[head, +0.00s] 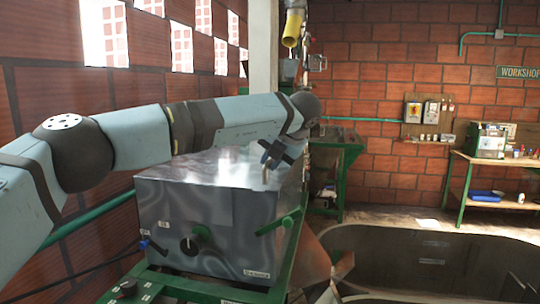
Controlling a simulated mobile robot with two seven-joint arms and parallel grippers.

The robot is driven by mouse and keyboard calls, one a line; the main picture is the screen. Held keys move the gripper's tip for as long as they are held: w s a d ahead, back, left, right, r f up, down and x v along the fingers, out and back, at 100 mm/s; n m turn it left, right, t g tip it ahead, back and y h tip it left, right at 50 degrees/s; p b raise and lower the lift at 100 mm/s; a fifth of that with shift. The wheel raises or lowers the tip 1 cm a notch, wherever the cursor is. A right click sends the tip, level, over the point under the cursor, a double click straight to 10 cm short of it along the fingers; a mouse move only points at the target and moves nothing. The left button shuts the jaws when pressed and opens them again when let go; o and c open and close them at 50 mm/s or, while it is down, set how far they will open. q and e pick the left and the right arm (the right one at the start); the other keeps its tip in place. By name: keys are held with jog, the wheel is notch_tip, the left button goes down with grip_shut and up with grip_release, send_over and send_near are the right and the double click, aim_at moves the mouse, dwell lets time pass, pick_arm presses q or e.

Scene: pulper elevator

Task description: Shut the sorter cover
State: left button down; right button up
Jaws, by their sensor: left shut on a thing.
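The sorter is a shiny grey metal box (165,212) on a green frame, left of centre. Its cover (190,168) shows as a bright reflective top that looks close to flat; my arm hides its far part, so I cannot tell whether it is fully seated. My left arm reaches across above the box from the left. My left gripper (267,165) is at the cover's right side, pointing down, and is shut on a small part there, apparently the cover's handle. The fingertips are small and partly hidden. My right gripper is out of view.
A green handle (279,222) and knobs stick out of the box's front. A large curved tank (400,255) stands at the right. A workbench (495,163) is against the back brick wall. A yellow pipe (292,28) hangs behind the box. Some floor is clear before the bench.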

pick_arm(q)
jog(key=shift+s+d+f, duration=0.15)
jog(key=shift+d+f, duration=0.1)
jog(key=shift+f, duration=0.3)
jog(key=shift+s+d+f, duration=0.15)
jog(key=shift+d+f, duration=0.05)
jog(key=shift+f, duration=0.35)
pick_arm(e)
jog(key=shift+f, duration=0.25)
pick_arm(q)
jog(key=c, duration=1.3)
grip_release()
jog(key=shift+c, duration=0.2)
jog(key=shift+o, duration=1.2)
jog(key=shift+d, duration=0.2)
jog(key=shift+d+r, duration=0.2)
jog(key=shift+r, duration=0.25)
jog(key=b+v, duration=0.2)
jog(key=v, duration=1.1)
jog(key=shift+a+r+b, duration=0.15)
jog(key=shift+r+b, duration=0.15)
jog(key=shift+r, duration=0.1)
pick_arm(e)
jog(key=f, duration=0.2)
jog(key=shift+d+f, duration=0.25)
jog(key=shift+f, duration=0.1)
pick_arm(q)
jog(key=shift+f, duration=0.1)
